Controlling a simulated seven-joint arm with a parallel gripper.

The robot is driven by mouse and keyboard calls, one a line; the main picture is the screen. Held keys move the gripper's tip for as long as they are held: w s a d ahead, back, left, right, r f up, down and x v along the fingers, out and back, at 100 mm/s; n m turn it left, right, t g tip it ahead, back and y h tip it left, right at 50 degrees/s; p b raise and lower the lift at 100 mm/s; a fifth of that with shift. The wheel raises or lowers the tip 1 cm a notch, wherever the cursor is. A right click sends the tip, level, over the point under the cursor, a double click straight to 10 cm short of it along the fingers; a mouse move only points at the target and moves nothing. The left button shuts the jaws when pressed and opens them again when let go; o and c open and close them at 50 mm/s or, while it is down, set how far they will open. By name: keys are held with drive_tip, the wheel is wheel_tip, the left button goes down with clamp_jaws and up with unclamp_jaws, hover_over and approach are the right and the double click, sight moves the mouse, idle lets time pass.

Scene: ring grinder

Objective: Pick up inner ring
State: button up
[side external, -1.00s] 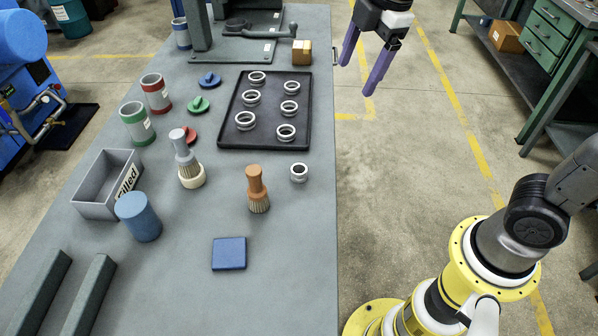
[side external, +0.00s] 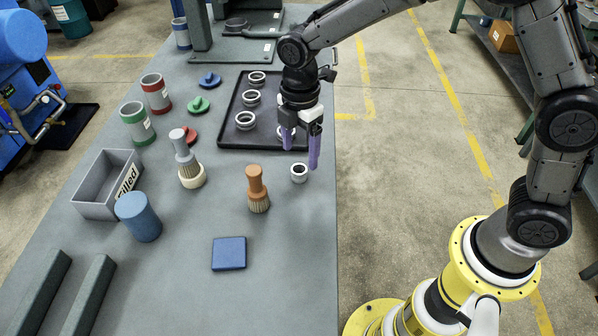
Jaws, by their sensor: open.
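A small loose ring (side external: 299,173), white with a dark centre, lies flat on the grey bench just in front of the tray's right corner. It is the likely inner ring. Several larger pale rings (side external: 246,120) lie in the black tray (side external: 225,140); the right-hand ones are partly hidden behind my gripper. My gripper (side external: 300,158) points down with its purple fingers apart and nothing between them.
Two brushes (side external: 257,190) (side external: 187,160) stand left of the loose ring. A blue square block (side external: 229,253), a blue cylinder (side external: 138,217) and a grey bin (side external: 95,205) are nearer the front. The bench to the right of the ring is clear up to its edge.

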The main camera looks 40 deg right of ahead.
sight(299, 169)
drive_tip(key=shift+w+d+f, duration=0.1)
drive_tip(key=shift+w+f, duration=0.1)
drive_tip(key=shift+f, duration=1.3)
drive_tip(key=shift+w+d+f, duration=0.1)
drive_tip(key=shift+w+f, duration=0.1)
drive_tip(key=shift+f, duration=1.3)
clamp_jaws()
